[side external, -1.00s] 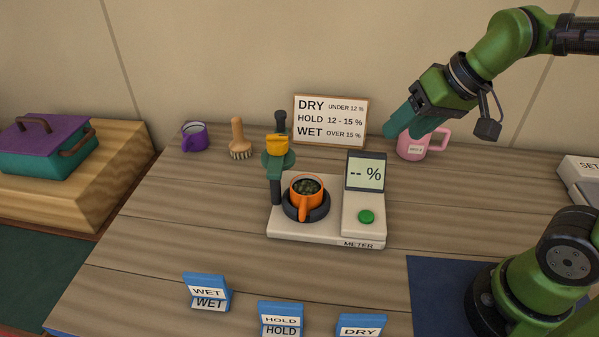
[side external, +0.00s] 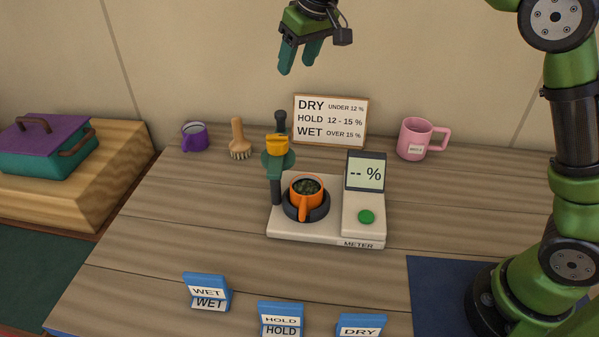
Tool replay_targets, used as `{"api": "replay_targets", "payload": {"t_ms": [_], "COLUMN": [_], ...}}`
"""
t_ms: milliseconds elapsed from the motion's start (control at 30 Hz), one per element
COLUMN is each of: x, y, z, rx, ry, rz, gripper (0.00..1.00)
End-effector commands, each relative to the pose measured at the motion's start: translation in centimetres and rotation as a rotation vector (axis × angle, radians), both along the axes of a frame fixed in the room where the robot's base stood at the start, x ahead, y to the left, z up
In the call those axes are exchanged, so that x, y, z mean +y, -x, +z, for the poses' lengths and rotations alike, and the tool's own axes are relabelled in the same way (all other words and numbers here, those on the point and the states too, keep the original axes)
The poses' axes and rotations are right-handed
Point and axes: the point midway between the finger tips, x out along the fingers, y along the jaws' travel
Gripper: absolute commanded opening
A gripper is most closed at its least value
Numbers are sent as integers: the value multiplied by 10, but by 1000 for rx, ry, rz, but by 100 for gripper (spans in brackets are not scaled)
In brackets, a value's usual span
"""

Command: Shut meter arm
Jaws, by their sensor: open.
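The meter (side external: 320,230) stands in the middle of the table, its screen (side external: 365,173) reading "-- %" above a green button (side external: 366,216). An orange cup (side external: 305,194) with dark beans inside sits in the black ring on the meter's left part. The meter arm (side external: 278,160), dark green with a yellow piece on it, stands raised on a post at the left of the cup, not over it. My gripper (side external: 298,70) is open and empty, high above and behind the meter, with its fingers pointing down.
A DRY/HOLD/WET sign (side external: 330,121) stands behind the meter. A brush (side external: 239,140) and purple cup (side external: 195,137) are at back left, a pink mug (side external: 416,138) at back right. WET (side external: 207,291), HOLD (side external: 281,319) and DRY (side external: 361,325) stands line the front.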

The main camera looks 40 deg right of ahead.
Motion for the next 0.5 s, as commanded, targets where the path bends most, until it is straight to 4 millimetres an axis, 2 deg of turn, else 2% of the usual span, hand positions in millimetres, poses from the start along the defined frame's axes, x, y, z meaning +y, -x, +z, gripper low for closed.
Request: {"api": "replay_targets", "payload": {"t_ms": [500], "x": [4], "y": [-42], "z": [-104], "rx": [3], "ry": [-1], "rz": [-1], "gripper": [56]}}
